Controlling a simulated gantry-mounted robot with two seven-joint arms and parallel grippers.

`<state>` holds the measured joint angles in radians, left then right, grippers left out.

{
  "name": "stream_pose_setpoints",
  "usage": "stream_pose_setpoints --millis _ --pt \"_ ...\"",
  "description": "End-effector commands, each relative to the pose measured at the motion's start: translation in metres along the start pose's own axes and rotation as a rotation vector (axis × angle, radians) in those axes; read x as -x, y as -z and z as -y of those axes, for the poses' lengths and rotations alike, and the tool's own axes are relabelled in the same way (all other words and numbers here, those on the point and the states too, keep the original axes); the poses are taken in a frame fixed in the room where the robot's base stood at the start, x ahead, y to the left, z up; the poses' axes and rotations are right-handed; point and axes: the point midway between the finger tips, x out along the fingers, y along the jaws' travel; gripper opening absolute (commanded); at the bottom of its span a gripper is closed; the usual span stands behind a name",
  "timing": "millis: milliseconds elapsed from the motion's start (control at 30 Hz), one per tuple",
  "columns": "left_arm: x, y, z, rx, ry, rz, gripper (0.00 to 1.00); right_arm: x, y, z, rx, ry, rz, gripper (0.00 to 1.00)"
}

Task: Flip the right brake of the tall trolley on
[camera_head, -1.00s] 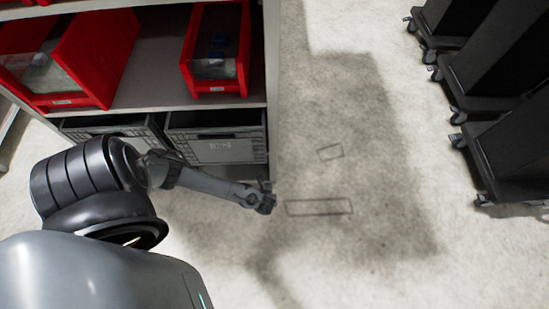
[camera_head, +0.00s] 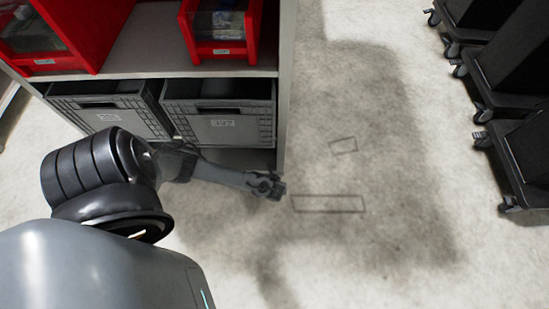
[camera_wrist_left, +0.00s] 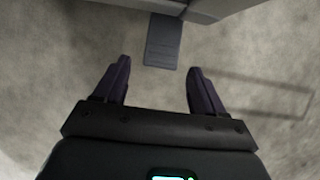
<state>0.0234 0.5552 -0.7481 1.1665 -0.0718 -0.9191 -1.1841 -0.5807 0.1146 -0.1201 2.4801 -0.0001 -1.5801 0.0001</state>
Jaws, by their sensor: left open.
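A tall shelf unit (camera_head: 286,100), which looks like the tall trolley, stands at the upper left of the head view. My left gripper (camera_head: 278,188) is low, near its lower right corner. In the left wrist view the gripper (camera_wrist_left: 158,67) is open and empty, fingers pointing at a flat grey tab (camera_wrist_left: 163,40). The tab, apparently a brake pedal, sticks out from under a grey edge (camera_wrist_left: 180,8). Its near end lies between the fingertips in the picture; I cannot tell whether they touch. The tab is not distinguishable in the head view. My right gripper is not in view.
Red bins (camera_head: 222,50) and grey crates (camera_head: 220,122) fill the shelf. Dark wheeled trolleys (camera_head: 515,160) stand along the right edge. The floor (camera_head: 400,200) between is clear, with a thin rectangular outline (camera_head: 328,211) right of my gripper.

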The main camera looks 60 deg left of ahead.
Motion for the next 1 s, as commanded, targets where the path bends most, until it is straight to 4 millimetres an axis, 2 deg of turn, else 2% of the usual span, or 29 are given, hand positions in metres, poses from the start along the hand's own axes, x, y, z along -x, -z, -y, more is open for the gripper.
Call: stream_pose_setpoints --millis 33,200,567,667,933,1000 --pt "-0.009 0.002 0.0 0.0 0.0 0.0 0.7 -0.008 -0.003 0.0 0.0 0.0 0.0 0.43" --pt "-0.018 0.001 0.0 -0.001 0.001 0.0 0.7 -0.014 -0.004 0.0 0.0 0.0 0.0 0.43" --pt "-0.019 0.0 0.0 -0.001 0.001 0.0 0.7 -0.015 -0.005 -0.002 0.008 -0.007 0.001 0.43" --pt "-0.019 0.0 0.0 -0.001 0.001 0.0 0.58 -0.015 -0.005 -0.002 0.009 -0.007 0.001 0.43" --pt "-0.019 0.0 0.0 -0.001 0.001 0.0 0.17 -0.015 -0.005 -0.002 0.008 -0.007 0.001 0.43" --pt "-0.019 0.0 0.0 -0.001 0.001 0.0 0.14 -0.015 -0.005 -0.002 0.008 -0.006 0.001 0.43"
